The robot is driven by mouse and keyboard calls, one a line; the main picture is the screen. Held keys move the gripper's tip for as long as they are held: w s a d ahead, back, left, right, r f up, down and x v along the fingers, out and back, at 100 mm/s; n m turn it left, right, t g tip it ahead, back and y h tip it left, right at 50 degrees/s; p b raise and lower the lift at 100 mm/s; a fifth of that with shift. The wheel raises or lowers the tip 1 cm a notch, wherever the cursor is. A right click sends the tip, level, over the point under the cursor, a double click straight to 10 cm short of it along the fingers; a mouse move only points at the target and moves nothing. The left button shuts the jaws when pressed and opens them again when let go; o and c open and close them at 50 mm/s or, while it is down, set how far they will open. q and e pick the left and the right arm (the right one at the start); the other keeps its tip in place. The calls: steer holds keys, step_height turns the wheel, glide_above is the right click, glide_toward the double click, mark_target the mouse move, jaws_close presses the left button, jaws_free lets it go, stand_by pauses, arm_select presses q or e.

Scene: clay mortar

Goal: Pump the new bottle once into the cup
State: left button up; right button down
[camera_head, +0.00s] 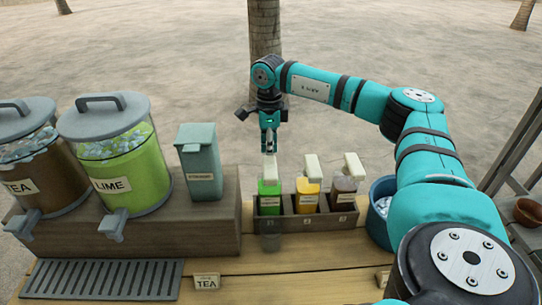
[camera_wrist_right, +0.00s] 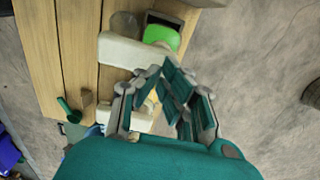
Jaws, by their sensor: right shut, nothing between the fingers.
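Three pump bottles with pale pump heads stand in a wooden rack: green (camera_head: 269,199), yellow (camera_head: 307,197) and brown (camera_head: 344,195). I cannot tell which is the new one. A small greyish see-through cup (camera_head: 270,242) stands in front of the green bottle; a greyish round shape beside the green bottle (camera_wrist_right: 161,36) in the wrist view looks like it. My right gripper (camera_head: 269,148) points down, shut and empty, at the green bottle's pump head (camera_head: 269,168). Whether they touch is unclear. In the wrist view the pump head (camera_wrist_right: 130,50) lies just beyond the fingers. My left gripper is not in view.
Tea (camera_head: 60,185) and lime (camera_head: 120,175) dispensers and a teal lidded box (camera_head: 199,160) stand left on a wooden step. A slatted drip tray (camera_head: 100,281) and TEA sign (camera_head: 207,282) lie in front. A blue ice bucket (camera_head: 380,225) stands right of the rack.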

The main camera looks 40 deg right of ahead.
mark_target(269, 159)
steer(key=shift+f, duration=0.1)
stand_by(0.4)
steer(key=shift+s+f+b, duration=0.1)
steer(key=shift+f+b, duration=1.05)
steer(key=shift+f, duration=0.8)
steer(key=shift+r+p, duration=1.65)
steer(key=shift+r, duration=0.35)
step_height(269, 159, up, 6)
steer(key=p, duration=0.4)
steer(key=shift+p, duration=0.4)
